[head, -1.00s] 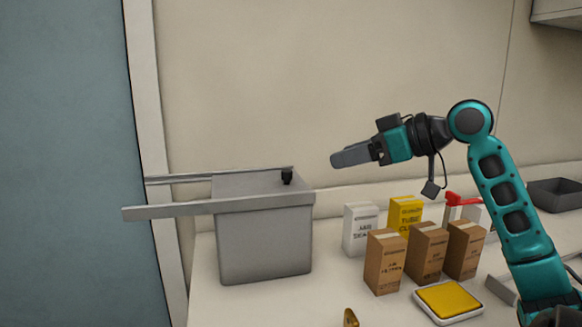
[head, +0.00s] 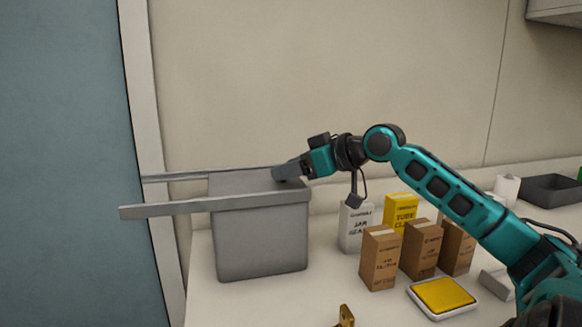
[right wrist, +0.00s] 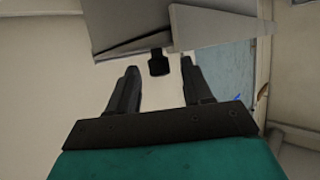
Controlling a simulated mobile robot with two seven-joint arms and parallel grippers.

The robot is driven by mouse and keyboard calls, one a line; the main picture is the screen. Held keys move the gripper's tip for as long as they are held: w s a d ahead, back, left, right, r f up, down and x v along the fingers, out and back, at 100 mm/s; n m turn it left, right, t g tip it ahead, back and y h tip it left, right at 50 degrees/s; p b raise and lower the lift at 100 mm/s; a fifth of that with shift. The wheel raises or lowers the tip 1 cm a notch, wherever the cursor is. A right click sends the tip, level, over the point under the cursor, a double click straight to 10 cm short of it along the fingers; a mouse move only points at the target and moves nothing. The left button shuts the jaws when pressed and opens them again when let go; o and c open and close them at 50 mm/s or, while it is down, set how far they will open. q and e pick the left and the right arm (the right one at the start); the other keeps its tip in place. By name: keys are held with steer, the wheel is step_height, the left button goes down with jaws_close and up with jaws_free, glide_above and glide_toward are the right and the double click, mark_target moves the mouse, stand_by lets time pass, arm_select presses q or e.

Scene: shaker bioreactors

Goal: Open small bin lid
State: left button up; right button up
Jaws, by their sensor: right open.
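The small grey bin (head: 262,242) stands on the white counter at the left. Its flat grey lid (head: 238,184) lies across the top between two rails that stick out to the left. The lid's black knob shows in the right wrist view (right wrist: 158,63), just ahead of and between my fingertips; in the head view my gripper hides it. My right gripper (head: 280,173) is open at the right end of the lid, and its fingers (right wrist: 160,72) appear either side of the knob's line. I cannot tell whether they touch it. My left gripper is out of view.
Several cartons, brown (head: 380,258), white (head: 354,228) and yellow (head: 401,211), stand right of the bin. A yellow-topped device (head: 444,295) lies in front of them. A dark tray (head: 550,190) is at the back right. A wall is close behind the bin.

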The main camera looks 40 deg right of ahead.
steer(key=shift+w, duration=0.15)
steer(key=shift+c, duration=0.5)
jaws_close()
